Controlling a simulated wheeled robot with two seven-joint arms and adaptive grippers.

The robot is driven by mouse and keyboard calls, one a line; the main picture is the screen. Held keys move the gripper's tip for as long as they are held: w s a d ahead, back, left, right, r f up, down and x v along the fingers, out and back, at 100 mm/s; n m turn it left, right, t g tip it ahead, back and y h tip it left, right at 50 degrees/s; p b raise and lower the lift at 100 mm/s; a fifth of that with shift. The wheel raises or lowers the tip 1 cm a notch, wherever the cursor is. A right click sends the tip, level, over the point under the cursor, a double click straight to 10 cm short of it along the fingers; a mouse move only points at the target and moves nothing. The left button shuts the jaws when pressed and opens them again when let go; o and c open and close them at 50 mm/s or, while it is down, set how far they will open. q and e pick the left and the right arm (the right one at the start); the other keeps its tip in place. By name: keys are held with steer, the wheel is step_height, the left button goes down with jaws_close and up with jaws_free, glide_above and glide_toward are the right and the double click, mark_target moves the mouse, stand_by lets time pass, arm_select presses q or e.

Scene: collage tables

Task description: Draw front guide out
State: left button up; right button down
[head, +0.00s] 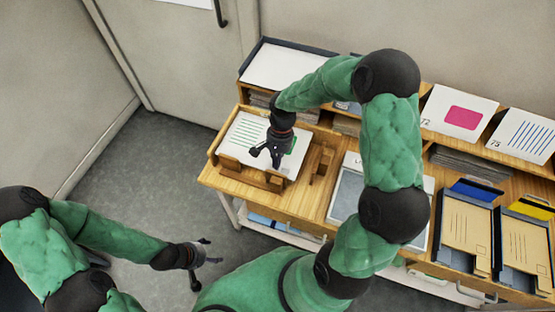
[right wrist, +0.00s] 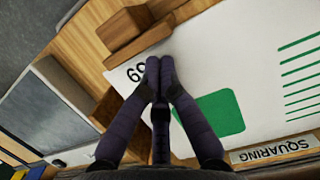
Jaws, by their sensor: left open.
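The front guide (head: 250,176) is a brown wooden piece with raised blocks at the front edge of the squaring station. It also shows at the top of the right wrist view (right wrist: 138,42). A white sheet (head: 240,137) with green lines and a green patch lies behind it. A second wooden guide (head: 322,162) stands to the right of the sheet. My right gripper (right wrist: 160,62) is over the sheet, behind the front guide and apart from it. Its fingertips are together with nothing visible between them. My left gripper (head: 207,252) is open and empty, above the floor in front of the table.
A grey tray (head: 342,207) stands right of the station, partly hidden by my right arm. Envelope trays (head: 462,240) are further right. A back shelf holds cards (head: 458,112) and paper stacks. The floor (head: 140,170) left of the table is clear.

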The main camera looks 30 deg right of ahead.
mark_target(271, 175)
steer(key=s+a, duration=0.1)
steer(key=a, duration=0.1)
steer(key=s+a+p, duration=0.1)
steer(key=s+a, duration=0.1)
steer(key=shift+s, duration=0.25)
